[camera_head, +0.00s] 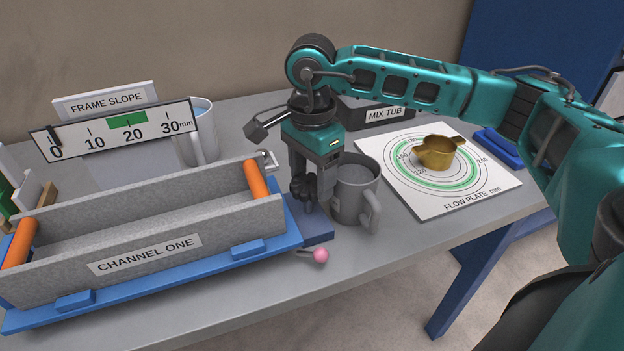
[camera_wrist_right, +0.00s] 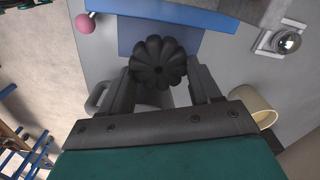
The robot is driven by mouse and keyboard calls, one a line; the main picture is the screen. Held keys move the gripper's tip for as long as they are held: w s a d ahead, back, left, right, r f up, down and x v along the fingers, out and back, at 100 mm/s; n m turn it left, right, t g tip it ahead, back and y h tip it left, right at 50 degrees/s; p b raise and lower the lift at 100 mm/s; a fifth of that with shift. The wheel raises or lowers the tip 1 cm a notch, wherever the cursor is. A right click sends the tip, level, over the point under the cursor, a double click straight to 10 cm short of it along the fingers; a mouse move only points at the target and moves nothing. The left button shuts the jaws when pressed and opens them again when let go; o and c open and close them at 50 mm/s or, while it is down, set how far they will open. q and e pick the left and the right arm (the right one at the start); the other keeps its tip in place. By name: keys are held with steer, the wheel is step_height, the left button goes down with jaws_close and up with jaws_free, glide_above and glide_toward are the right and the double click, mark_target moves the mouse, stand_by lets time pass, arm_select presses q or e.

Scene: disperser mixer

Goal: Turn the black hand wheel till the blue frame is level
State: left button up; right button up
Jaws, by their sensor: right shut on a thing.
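The black hand wheel (camera_head: 303,192) is a lobed knob at the right end of the blue frame (camera_head: 190,275). My right gripper (camera_head: 306,180) points down and is shut on the wheel, which shows between its fingers in the right wrist view (camera_wrist_right: 158,62). The blue frame carries a grey channel marked CHANNEL ONE (camera_head: 145,255) with orange rollers. Behind it, the FRAME SLOPE scale (camera_head: 115,133) has a green band near 20, and a dark pointer (camera_head: 53,134) shows near 0. I cannot judge the frame's exact tilt. My left gripper is out of view.
A grey mug (camera_head: 356,188) stands close right of my right gripper. A pink ball (camera_head: 320,256) on a short rod is in front. The flow plate (camera_head: 470,195), holding a brass cup (camera_head: 436,153), and the mix tub (camera_head: 365,113) are farther right.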

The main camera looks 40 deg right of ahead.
mark_target(311, 180)
steer(key=shift+n, duration=0.3)
stand_by(0.5)
steer(key=o, duration=1.1)
steer(key=shift+c, duration=0.2)
step_height(311, 180, up, 13)
